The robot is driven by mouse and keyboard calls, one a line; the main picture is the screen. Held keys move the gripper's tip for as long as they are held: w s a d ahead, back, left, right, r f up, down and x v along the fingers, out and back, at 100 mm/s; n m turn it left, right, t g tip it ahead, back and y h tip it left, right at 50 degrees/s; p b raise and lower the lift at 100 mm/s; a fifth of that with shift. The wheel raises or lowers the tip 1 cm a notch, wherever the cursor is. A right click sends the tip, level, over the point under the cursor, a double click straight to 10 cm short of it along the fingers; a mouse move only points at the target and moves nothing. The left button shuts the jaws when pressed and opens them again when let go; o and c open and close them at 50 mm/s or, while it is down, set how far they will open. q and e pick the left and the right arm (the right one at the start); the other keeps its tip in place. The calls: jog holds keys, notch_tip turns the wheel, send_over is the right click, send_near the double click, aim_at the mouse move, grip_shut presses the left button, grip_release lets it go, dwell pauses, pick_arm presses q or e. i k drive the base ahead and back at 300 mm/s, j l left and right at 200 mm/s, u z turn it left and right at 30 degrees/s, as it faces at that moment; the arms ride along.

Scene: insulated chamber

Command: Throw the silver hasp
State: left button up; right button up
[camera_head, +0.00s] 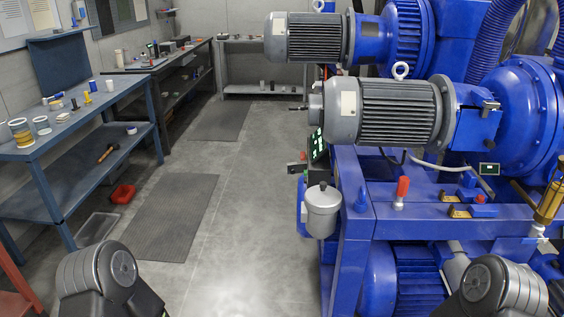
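I cannot make out for sure which part is the silver hasp. A small grey metal fitting (490,105) sits on the top edge of a blue box (478,126) beside the nearer grey motor; its shape is too small to tell. Brass-coloured fittings (457,212) sit on the blue frame further down, one near a red-handled part (402,190). Rounded grey links of my two arms show at the bottom left and bottom right. Neither gripper is in the picture, so what they hold is hidden.
Blue machinery with two ribbed grey motors (395,112) fills the right side. A silver cup (322,208) sticks out at its left edge. A blue workbench (80,118) with jars and tools stands at left. The grey floor (255,190) between them is clear apart from dark mats (165,215).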

aim_at(293, 168)
jog(key=i+j+z, duration=0.15)
jog(key=z, duration=0.35)
jog(key=i+j+z, duration=0.1)
jog(key=j+z, duration=0.15)
jog(key=z, duration=0.2)
jog(key=j+z, duration=0.3)
jog(key=z, duration=0.2)
jog(key=j+z, duration=0.3)
jog(key=z, duration=0.2)
jog(key=j+z, duration=0.1)
jog(key=j, duration=0.35)
jog(key=k+j, duration=0.1)
jog(key=j, duration=0.4)
jog(key=k+j+z, duration=0.15)
jog(key=j, duration=0.8)
jog(key=k+j+z, duration=0.15)
jog(key=j, duration=0.3)
jog(key=j+z, duration=0.1)
jog(key=j, duration=0.35)
jog(key=k, duration=0.05)
